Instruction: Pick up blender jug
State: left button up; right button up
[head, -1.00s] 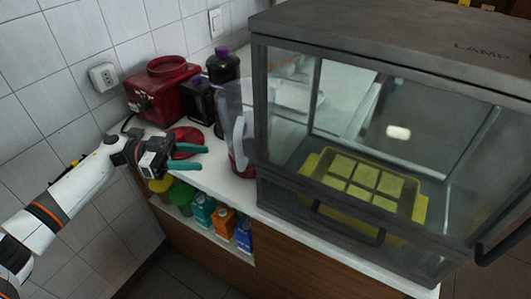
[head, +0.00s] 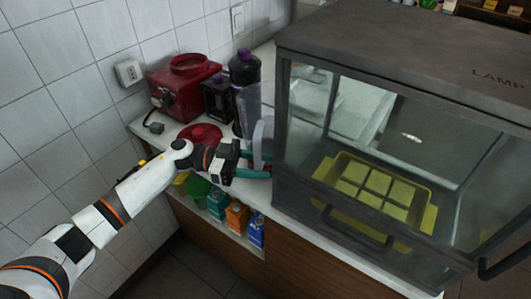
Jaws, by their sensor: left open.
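The fingers overlap the jug in the head view. I cannot tell whether they touch it. My right gripper is not in view.
The dark-framed display case (head: 400,50) holds a yellow tray (head: 327,170) close on the right. Several coloured containers (head: 236,216) sit on the shelf below.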

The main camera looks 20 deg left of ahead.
pick_arm(q)
jog(key=shift+a, duration=0.1)
jog(key=shift+c, duration=0.2)
grip_shut()
jog(key=shift+s+f, duration=0.1)
jog(key=shift+f, duration=0.1)
dwell(0.8)
jog(key=shift+r, duration=0.15)
